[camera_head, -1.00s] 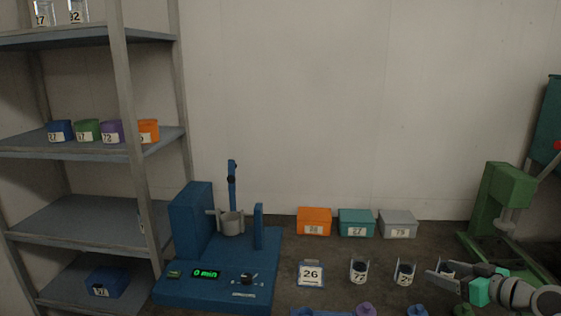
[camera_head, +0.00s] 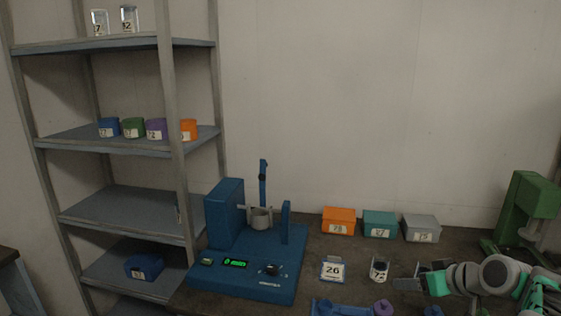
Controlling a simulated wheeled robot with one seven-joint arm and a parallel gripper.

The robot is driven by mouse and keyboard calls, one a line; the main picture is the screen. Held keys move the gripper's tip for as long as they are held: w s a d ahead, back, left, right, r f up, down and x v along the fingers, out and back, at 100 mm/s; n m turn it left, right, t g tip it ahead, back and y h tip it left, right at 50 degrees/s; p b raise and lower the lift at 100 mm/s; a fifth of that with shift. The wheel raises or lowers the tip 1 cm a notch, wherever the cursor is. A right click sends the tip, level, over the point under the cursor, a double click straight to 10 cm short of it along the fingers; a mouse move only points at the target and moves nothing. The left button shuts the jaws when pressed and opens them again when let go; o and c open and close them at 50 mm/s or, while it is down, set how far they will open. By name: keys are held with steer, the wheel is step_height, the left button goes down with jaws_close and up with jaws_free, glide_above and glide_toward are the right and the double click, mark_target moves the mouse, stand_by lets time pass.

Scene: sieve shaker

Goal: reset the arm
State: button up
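My gripper (camera_head: 422,283) is at the lower right, reaching in from the right edge above the bench. Its fingers point left, towards a small container labelled 7-something (camera_head: 380,270). The fingers are small and dark in this view, so I cannot tell whether they are apart or hold anything. My arm covers part of the bench to the right of that container.
A blue sieve shaker (camera_head: 250,290) with a lit green display stands on the bench. A container labelled 26 (camera_head: 333,268) is beside it. Orange (camera_head: 339,221), teal (camera_head: 380,224) and grey (camera_head: 421,228) boxes line the wall. A shelf rack (camera_head: 130,146) stands left; a green machine (camera_head: 528,205) right.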

steer(key=s+a+r+g+h+p, duration=0.15)
steer(key=s+a, duration=0.25)
steer(key=a, duration=0.6)
steer(key=s+a+g+p, duration=0.3)
steer(key=s+a, duration=0.1)
steer(key=a, duration=0.6)
steer(key=s+a+f+m+g+h, duration=0.1)
steer(key=s+a+m, duration=0.1)
steer(key=s, duration=0.7)
steer(key=shift+a+g+p, duration=0.35)
steer(key=shift+a, duration=0.3)
